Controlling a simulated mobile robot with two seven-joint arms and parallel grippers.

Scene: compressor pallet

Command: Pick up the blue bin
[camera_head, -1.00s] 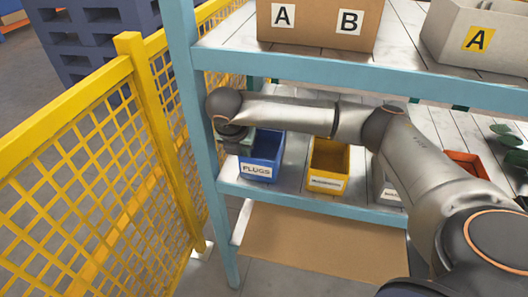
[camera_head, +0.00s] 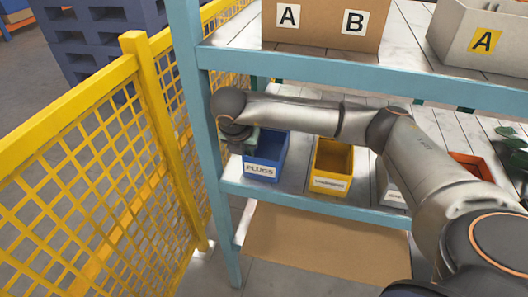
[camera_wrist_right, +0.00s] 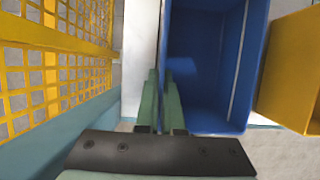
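The blue bin (camera_head: 264,158) labelled PLUGS stands upright on the lower shelf (camera_head: 307,202), near the shelf's left post. My right arm reaches in from the right, and its gripper (camera_head: 246,148) points down at the bin's left side. In the right wrist view the green fingers of that gripper (camera_wrist_right: 162,108) straddle the left wall of the blue bin (camera_wrist_right: 207,70), one finger outside and one inside. They look closed on the wall with little gap. The visible part of the bin is empty apart from the finger. My left gripper is out of view.
A yellow bin (camera_head: 331,167) stands right of the blue one, also in the right wrist view (camera_wrist_right: 292,75). The blue upper shelf beam (camera_head: 330,75) crosses above my arm. A yellow mesh fence (camera_head: 95,175) is at left. Cardboard (camera_head: 325,243) lies below.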

